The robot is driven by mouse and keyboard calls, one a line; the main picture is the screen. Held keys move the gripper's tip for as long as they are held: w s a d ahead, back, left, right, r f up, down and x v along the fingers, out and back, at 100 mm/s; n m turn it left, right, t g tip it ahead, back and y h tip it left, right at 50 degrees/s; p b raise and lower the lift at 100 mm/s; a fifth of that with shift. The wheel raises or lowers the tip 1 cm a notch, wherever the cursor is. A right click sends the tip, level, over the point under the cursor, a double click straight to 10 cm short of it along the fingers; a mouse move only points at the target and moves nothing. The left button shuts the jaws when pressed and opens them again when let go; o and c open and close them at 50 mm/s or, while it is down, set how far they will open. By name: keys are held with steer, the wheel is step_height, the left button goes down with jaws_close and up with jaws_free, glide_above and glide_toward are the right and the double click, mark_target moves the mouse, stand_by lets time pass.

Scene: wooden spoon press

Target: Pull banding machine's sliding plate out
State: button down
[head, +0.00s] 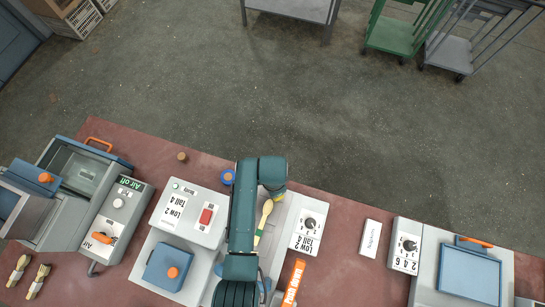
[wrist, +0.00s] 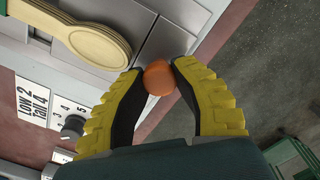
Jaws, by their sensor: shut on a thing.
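The banding machine (head: 190,215) stands in the middle of the bench, with a red switch and a "Low 2 Tall 4" label. Its grey sliding plate (wrist: 168,42) shows in the wrist view beside the round end of a wooden spoon bundle (wrist: 95,35). The bundle (head: 264,222) has a green band in the head view. My gripper (wrist: 159,72) is shut on an orange knob (wrist: 158,79) at the plate's edge, with one yellow-backed finger on each side. In the head view my gripper (head: 277,192) is mostly under my arm, which hides the knob.
A dial box (head: 308,232) stands right of the spoon bundle, and an orange label (head: 293,283) lies below it. A blue-lidded machine (head: 470,272) is at right, and an open grey machine (head: 75,185) at left. Loose spoons (head: 38,280) lie lower left.

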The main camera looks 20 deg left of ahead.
steer(key=c, duration=1.3)
jaws_free()
steer(key=shift+f, duration=0.15)
steer(key=o, duration=0.6)
steer(key=shift+w, duration=0.25)
steer(key=shift+c, duration=0.2)
step_height(320, 180, up, 12)
